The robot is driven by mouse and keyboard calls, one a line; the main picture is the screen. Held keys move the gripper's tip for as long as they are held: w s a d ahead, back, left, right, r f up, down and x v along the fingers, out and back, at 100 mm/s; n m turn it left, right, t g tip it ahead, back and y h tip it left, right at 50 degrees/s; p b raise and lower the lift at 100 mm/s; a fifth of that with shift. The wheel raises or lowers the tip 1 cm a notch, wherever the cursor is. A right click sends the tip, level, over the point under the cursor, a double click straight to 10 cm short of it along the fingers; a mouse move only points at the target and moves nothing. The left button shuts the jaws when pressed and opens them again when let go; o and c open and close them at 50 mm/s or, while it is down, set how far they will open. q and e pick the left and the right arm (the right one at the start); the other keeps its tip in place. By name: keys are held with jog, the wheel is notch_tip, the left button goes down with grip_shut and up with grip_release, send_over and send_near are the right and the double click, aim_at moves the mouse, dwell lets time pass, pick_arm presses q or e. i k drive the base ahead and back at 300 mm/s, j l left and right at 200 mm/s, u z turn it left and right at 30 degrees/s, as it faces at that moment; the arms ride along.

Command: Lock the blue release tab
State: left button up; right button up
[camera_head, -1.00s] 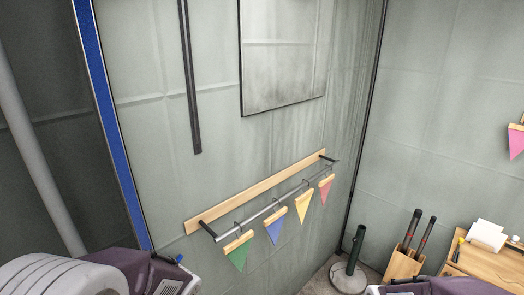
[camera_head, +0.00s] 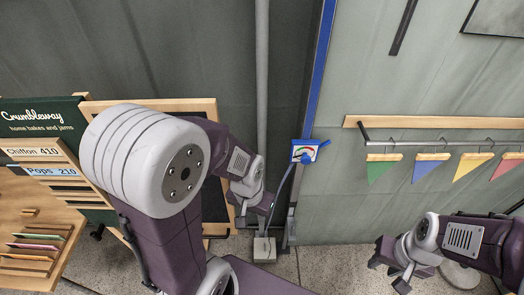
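A small blue-framed unit (camera_head: 297,152) with a white face and a red-green arc is at the post, right of the picture's middle. A blue tab (camera_head: 324,143) sticks out at its upper right; I cannot tell its locked or unlocked position. My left gripper (camera_head: 253,224) is below and left of the unit, apart from it, pointing down. Its fingers look spread with nothing between them. My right gripper (camera_head: 388,276) is low on the right, away from the unit, with its fingers apart and empty.
A grey pole (camera_head: 262,70) and a blue-edged post (camera_head: 318,75) stand behind my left gripper. A wooden rail (camera_head: 440,122) with colored pennants hangs on the right wall. A sign stand (camera_head: 40,116) and a wooden counter (camera_head: 22,205) are at the left.

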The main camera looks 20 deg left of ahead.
aim_at(329, 142)
jog(key=k+j+u, duration=0.1)
jog(key=u, duration=0.2)
jog(key=z, duration=0.45)
jog(key=i+z, duration=0.1)
jog(key=z, duration=0.8)
jog(key=i+z, duration=0.15)
jog(key=z, duration=0.75)
jog(key=i+z, duration=0.1)
jog(key=z, duration=0.3)
jog(key=j+u, duration=0.15)
jog(key=u, duration=0.3)
jog(key=j+u, duration=0.1)
jog(key=u, duration=0.35)
jog(key=i+j+u, duration=0.1)
jog(key=u, duration=0.35)
jog(key=i+u, duration=0.1)
jog(key=u, duration=0.35)
jog(key=j+u, duration=0.15)
jog(key=u, duration=0.25)
jog(key=i+u, duration=0.15)
jog(key=u, duration=0.3)
